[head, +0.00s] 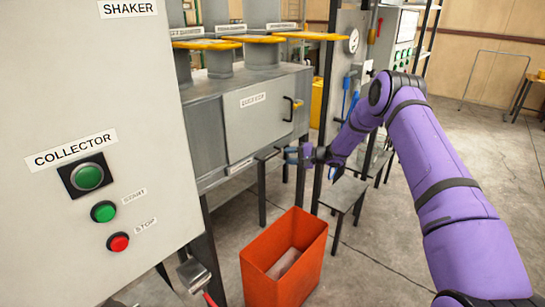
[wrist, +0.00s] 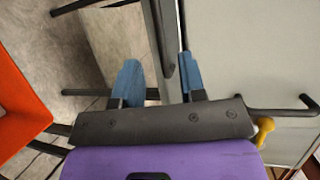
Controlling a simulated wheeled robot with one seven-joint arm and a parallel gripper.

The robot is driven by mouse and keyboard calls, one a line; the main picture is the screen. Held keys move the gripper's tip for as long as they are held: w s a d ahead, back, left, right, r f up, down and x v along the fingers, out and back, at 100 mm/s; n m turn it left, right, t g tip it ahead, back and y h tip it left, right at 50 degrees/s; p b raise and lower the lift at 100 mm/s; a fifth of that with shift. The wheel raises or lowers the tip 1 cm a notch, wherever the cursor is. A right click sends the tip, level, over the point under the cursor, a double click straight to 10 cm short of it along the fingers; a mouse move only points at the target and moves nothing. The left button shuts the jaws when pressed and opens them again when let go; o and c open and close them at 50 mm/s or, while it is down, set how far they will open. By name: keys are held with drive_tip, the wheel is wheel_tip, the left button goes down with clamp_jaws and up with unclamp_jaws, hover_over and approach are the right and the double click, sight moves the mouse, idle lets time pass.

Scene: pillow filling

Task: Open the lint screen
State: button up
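The grey cabinet has a low front panel with a small label (head: 241,165), too blurred to read; I take this to be the lint screen. A dark bar handle (head: 268,153) stands out near its right end. My gripper (head: 305,153) is just right of that handle, at about its height. In the wrist view its two blue fingers (wrist: 160,78) are apart, with a dark bar (wrist: 157,45) running between them. I cannot tell whether either finger touches the bar. A metal edge lies beside the bar, close to the right finger.
Above is a larger cabinet door (head: 250,122) with a black handle and yellow latch (head: 296,104). An orange bin (head: 262,268) stands on the floor below. A grey stool (head: 343,195) is beneath my arm. The control cabinet (head: 95,215) fills the left. Floor at right is open.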

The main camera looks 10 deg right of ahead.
sight(274, 155)
drive_tip(key=x, duration=0.7)
drive_tip(key=shift+w+a, duration=0.2)
drive_tip(key=shift+a, duration=0.05)
clamp_jaws()
